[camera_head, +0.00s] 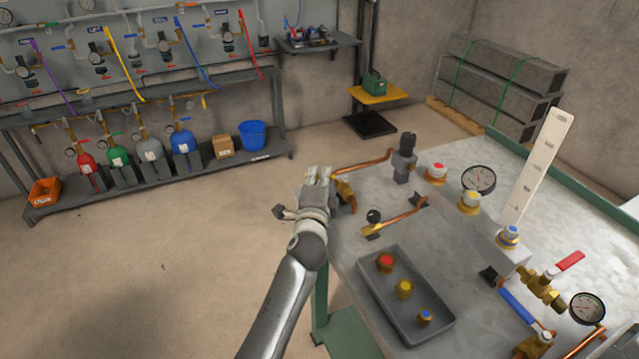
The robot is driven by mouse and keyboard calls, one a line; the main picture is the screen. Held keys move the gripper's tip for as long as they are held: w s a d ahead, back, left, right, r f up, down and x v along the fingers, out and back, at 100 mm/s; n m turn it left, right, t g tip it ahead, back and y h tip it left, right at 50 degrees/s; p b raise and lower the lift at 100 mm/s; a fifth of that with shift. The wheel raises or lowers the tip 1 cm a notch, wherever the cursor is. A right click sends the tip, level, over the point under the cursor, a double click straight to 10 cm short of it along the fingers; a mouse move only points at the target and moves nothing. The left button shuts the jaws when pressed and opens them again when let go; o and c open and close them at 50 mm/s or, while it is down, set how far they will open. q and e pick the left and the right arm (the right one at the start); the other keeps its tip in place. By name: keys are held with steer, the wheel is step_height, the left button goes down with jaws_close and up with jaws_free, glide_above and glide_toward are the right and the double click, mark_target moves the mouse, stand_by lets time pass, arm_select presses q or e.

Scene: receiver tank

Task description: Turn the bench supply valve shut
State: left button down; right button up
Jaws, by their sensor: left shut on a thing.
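A brass valve (346,191) sits at the left edge of the metal bench, at the end of a copper pipe (362,164); it appears to be the bench supply valve. My left gripper (322,185) is at this valve's left side, shut on its handle. The fingers hide the handle, so its angle cannot be told. My left arm reaches up from the bottom of the view. My right gripper is not in view.
The bench (362,245) carries a grey tray (377,305) with several coloured caps, a second copper pipe (403,216) with a black knob, pressure gauges (479,179), a red lever (570,261) and a blue lever (520,306). The floor left of my arm is clear.

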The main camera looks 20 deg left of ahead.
arm_select(q)
steer(key=c, duration=1.6)
jaws_free()
steer(key=s+d, duration=0.2)
steer(key=s, duration=1)
steer(key=shift+d, duration=0.2)
steer(key=shift+w, duration=0.1)
